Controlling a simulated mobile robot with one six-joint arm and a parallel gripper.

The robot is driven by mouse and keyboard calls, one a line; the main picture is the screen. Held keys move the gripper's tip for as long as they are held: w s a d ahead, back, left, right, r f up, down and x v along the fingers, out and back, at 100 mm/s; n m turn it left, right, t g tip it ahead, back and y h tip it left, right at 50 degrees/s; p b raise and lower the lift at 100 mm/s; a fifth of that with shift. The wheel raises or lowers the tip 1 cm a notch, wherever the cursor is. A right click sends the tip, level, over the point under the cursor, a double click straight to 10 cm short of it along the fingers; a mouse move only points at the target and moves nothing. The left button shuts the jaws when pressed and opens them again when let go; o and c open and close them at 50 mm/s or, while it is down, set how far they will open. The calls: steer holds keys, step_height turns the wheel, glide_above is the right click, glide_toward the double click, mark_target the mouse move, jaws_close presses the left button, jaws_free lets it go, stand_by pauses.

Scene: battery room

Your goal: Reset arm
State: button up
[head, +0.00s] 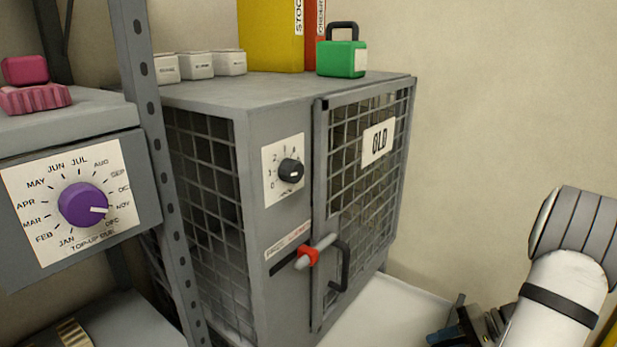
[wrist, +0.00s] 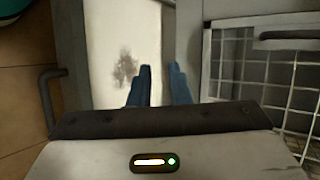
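My gripper (wrist: 160,72) shows in the wrist view with its two blue fingers apart and nothing between them. Below and between them is a white surface with a dark smudge (wrist: 125,70). In the head view my gripper (head: 455,333) is at the bottom right edge, partly cut off, with my white and grey arm behind it. It is to the right of the grey mesh cabinet (head: 222,95) and apart from its front.
A green case (head: 341,57) stands on top. A shelf with a purple knob (head: 83,204) is at left.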

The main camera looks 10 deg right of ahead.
steer(key=s+a+r+n+h+p, duration=0.2)
steer(key=a+r+p, duration=0.5)
steer(key=r, duration=0.6)
steer(key=s+a+r+n+g+h+p, duration=0.1)
steer(key=a+r+h+p, duration=0.4)
steer(key=r, duration=0.8)
steer(key=s+a+r+n+h+p, duration=0.3)
steer(key=a+r+p, duration=0.8)
steer(key=a+r, duration=0.1)
steer(key=shift+a+r+n+g+h, duration=0.3)
steer(key=shift+a+r+g+h, duration=0.1)
steer(key=shift+a, duration=0.2)
